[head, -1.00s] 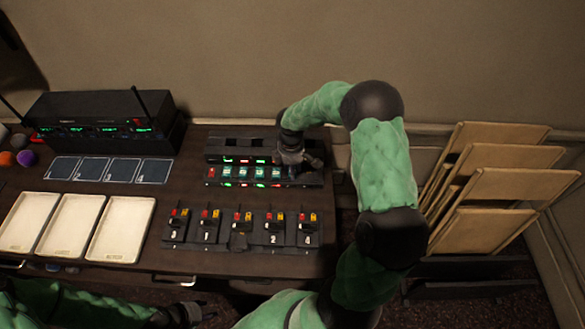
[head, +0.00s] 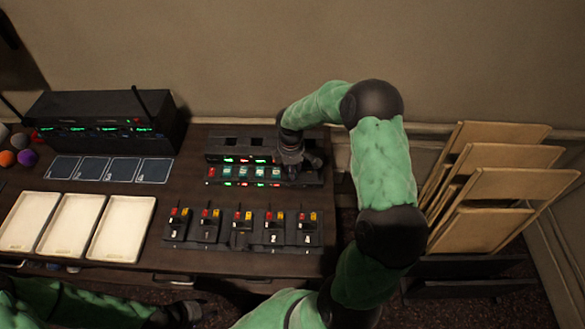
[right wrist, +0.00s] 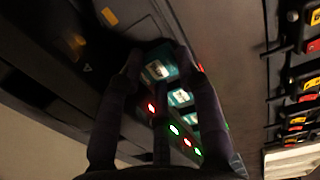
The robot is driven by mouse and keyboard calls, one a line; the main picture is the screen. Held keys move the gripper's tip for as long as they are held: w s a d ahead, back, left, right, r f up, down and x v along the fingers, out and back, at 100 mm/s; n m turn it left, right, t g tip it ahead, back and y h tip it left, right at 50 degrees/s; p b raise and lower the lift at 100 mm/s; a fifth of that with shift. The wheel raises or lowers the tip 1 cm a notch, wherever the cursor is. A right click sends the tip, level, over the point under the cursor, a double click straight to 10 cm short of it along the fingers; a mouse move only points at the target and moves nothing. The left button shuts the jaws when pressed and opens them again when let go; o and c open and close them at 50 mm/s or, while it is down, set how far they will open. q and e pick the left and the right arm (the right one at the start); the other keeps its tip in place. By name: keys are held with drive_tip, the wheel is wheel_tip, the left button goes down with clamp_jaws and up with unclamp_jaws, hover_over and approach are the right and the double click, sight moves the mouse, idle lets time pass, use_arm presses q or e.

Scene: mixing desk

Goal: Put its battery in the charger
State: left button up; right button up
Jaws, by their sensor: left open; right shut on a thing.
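The charger (head: 315,181) is a long black unit at the back right of the desk, with a row of teal batteries (head: 245,172) and small red and green lights. My right gripper (head: 300,168) is at its right end. In the right wrist view, my right gripper (right wrist: 160,56) is shut on a teal battery (right wrist: 161,70), close to the charger face beside a red light. I cannot tell whether this battery is fully seated. My left gripper (head: 192,311) is open and empty at the bottom edge, in front of the desk.
Several black packs (head: 242,228) with red and yellow parts stand in front of the charger. Cream trays (head: 122,228) and dark cards (head: 93,168) lie to the left. A black receiver rack (head: 100,118) with antennas is behind them. Wooden panels (head: 500,190) stand in a rack at right.

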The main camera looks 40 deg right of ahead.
drive_tip(key=shift+f, duration=0.5)
idle(0.7)
idle(0.4)
drive_tip(key=o, duration=1.6)
drive_tip(key=shift+o, duration=0.2)
drive_tip(key=shift+r, duration=0.15)
drive_tip(key=shift+r+p, duration=2.45)
drive_tip(key=shift+r, duration=0.95)
wheel_tip(320, 180, up, 9)
drive_tip(key=p, duration=0.9)
drive_tip(key=shift+r, duration=0.2)
